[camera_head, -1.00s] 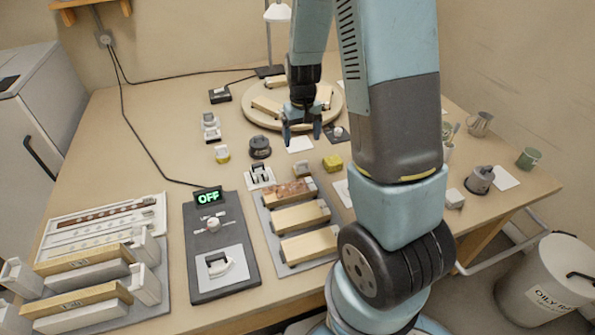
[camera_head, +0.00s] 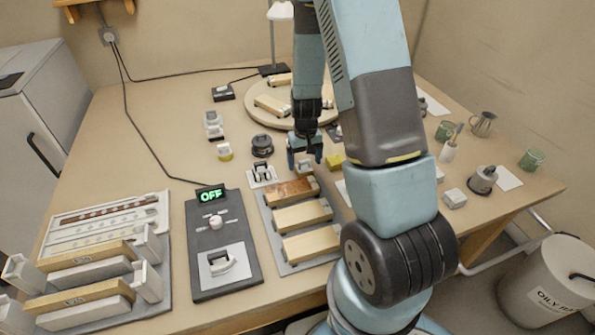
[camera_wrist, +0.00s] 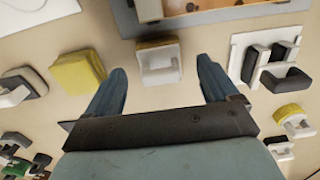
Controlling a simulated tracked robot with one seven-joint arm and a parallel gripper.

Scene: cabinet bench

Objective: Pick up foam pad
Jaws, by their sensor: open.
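My gripper (camera_head: 305,160) is open and empty, pointing down just behind the wooden blocks. In the wrist view its two fingers (camera_wrist: 160,68) spread to either side of a small pale block with a tan top (camera_wrist: 158,64). The block appears ahead of and between the fingertips, not gripped. In the head view the gripper partly hides this block. A yellow block (camera_head: 334,162) sits just right of the gripper; it also shows left of the fingers in the wrist view (camera_wrist: 78,71). I cannot tell for certain which of the two is the foam pad.
A grey tray with wooden blocks (camera_head: 303,216) lies in front of the gripper. A white plate with a dark-and-white fixture (camera_head: 262,174) is close on its left, and a dark round part (camera_head: 262,146) behind that. A round wooden turntable (camera_head: 262,112) stands behind.

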